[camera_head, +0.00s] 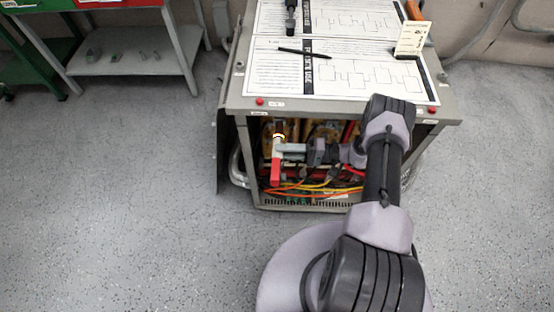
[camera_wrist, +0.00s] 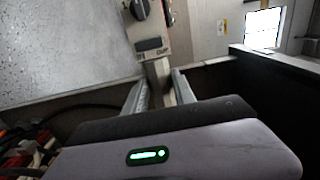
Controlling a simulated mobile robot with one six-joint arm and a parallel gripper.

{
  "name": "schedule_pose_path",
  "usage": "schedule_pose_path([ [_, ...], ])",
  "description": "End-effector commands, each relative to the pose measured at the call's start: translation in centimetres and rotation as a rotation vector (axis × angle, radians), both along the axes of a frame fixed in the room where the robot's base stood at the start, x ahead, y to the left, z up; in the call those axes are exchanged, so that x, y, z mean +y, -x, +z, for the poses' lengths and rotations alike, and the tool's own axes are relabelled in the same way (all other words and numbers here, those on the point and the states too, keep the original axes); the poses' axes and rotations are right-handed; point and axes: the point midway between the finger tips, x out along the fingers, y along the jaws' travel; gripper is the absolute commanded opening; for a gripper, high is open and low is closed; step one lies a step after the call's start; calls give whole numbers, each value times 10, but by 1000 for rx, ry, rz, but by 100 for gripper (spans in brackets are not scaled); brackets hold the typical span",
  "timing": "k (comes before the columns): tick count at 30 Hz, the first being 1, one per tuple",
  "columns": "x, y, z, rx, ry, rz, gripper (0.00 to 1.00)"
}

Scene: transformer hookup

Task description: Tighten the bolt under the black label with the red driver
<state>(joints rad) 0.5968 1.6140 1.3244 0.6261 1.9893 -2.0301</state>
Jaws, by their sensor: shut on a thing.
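In the head view my gripper (camera_head: 284,148) reaches leftward inside the open front of a grey cabinet. It is shut on the red driver (camera_head: 275,173), held roughly upright at its pale upper part with the red part hanging below. A small orange glow shows just above it. In the wrist view my gripper's fingers (camera_wrist: 160,94) close around a pale grey-beige piece. A black label (camera_wrist: 149,44) sits on a beige part beyond the fingers, below a black knob (camera_wrist: 139,9). I cannot make out the bolt, nor whether the driver touches anything.
Orange and yellow cables (camera_head: 310,186) run below my gripper. Printed sheets (camera_head: 345,77), a black pen and a standing card lie on top. Open floor surrounds the cabinet; a shelf (camera_head: 135,62) stands upper left.

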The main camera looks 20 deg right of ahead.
Motion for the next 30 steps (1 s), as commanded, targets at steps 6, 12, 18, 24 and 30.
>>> schedule_pose_path([
  [6, -1, -3, 3, -6, 2, -1, 0],
  [12, -1, -3, 3, -6, 3, -1, 0],
  [18, 2, 7, 4, -5, 3, -1, 0],
  [24, 7, 20, 4, -2, 1, -1, 0],
  [30, 11, 33, 3, -1, 0, -1, 0],
])
